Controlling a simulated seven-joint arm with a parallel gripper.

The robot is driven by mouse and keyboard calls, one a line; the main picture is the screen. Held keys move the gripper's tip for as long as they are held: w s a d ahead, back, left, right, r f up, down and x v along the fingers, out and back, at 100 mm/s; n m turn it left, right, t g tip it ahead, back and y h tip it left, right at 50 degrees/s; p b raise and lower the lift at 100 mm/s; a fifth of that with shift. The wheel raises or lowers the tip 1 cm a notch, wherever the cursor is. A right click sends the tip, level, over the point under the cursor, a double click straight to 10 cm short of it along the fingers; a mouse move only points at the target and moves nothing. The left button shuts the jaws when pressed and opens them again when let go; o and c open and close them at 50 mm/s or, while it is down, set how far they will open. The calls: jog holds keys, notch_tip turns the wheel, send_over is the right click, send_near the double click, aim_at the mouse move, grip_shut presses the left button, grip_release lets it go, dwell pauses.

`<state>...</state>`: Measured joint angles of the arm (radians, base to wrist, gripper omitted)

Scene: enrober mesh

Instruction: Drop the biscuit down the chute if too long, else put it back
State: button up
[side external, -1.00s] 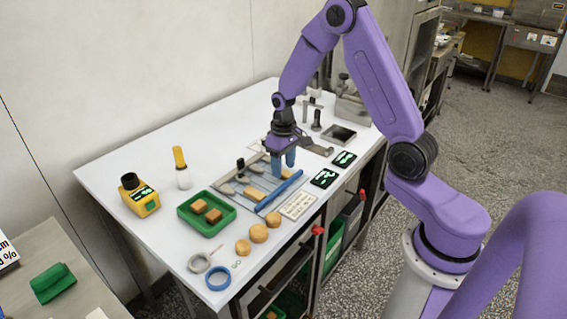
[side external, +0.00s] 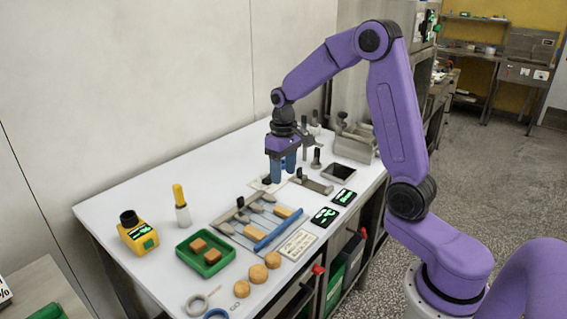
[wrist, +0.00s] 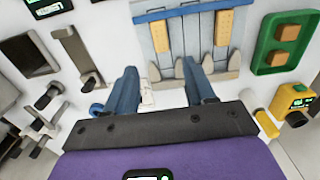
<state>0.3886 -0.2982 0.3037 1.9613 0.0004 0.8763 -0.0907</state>
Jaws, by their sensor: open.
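My gripper (side external: 282,177) is open and empty above the white table, just beyond the far edge of the mesh rack (side external: 237,216). In the wrist view its two blue fingers (wrist: 162,90) are spread, with nothing held between them. Two oblong tan biscuits lie on the rack: one nearer the green tray (side external: 253,233) and one farther off (side external: 284,212). Both also show in the wrist view, a left one (wrist: 160,37) and a right one (wrist: 222,28). A dark square opening or plate (side external: 339,173) is at the right; I cannot tell whether it is the chute.
A blue bar (side external: 278,230) runs along the rack's near side. A green tray (side external: 230,266) holds two brown blocks. Several round biscuits (side external: 258,273) lie in front. A yellow device (side external: 138,232), a metal slotted piece (side external: 314,183) and black displays (side external: 325,216) stand around.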

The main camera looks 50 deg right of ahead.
jog(key=s+a+r+n, duration=0.4)
jog(key=s+a+n, duration=0.2)
jog(key=s+a, duration=0.65)
jog(key=s+n, duration=0.6)
jog(key=s, duration=1.1)
jog(key=shift+a+f+n, duration=0.3)
jog(key=shift+a+f, duration=0.1)
jog(key=shift+a, duration=0.05)
